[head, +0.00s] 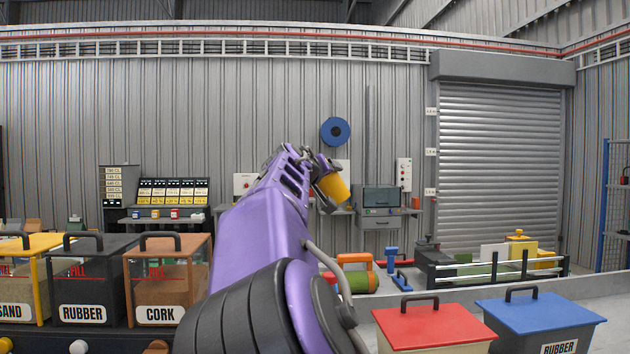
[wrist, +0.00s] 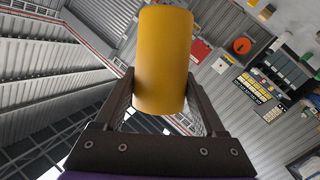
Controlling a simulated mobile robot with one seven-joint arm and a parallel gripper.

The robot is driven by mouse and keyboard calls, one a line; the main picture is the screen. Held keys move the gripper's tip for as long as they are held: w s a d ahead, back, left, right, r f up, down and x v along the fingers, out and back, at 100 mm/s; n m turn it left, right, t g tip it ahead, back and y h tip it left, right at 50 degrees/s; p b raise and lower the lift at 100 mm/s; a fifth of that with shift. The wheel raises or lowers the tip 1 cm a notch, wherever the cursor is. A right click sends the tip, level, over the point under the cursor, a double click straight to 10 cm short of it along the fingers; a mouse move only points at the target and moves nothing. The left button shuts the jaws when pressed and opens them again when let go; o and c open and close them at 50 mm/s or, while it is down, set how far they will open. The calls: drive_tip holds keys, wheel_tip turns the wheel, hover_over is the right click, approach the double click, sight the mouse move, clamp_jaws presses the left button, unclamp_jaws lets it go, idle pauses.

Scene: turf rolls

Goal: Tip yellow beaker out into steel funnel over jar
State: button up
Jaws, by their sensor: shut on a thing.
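The yellow beaker (head: 334,188) is held up in the air in front of the back wall in the head view, tilted. It also fills the upper middle of the wrist view (wrist: 163,55). My gripper (head: 324,172) is shut on it, with a dark finger on each side in the wrist view (wrist: 160,103). The beaker's mouth and contents cannot be made out. I cannot make out a steel funnel or a jar in either view; my purple arm hides the middle of the head view.
Lidded bins marked sand (head: 22,285), rubber (head: 88,285) and cork (head: 166,285) stand at left. A red-lidded bin (head: 430,325) and a blue-lidded bin (head: 540,313) stand at front right. The air around the beaker looks clear.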

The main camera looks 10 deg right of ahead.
drive_tip(key=shift+d+r+m+g+y+p, duration=0.35)
drive_tip(key=shift+r+m+p, duration=0.3)
drive_tip(key=shift+p, duration=0.45)
drive_tip(key=d+m+p, duration=0.1)
drive_tip(key=p, duration=0.1)
drive_tip(key=d+r+m+y+p, duration=0.1)
drive_tip(key=p, duration=0.2)
drive_tip(key=shift+m+g, duration=0.25)
drive_tip(key=shift+g, duration=0.1)
drive_tip(key=shift+d+m+y+p, duration=0.35)
drive_tip(key=shift+m+y+p, duration=0.25)
drive_tip(key=shift+p, duration=0.35)
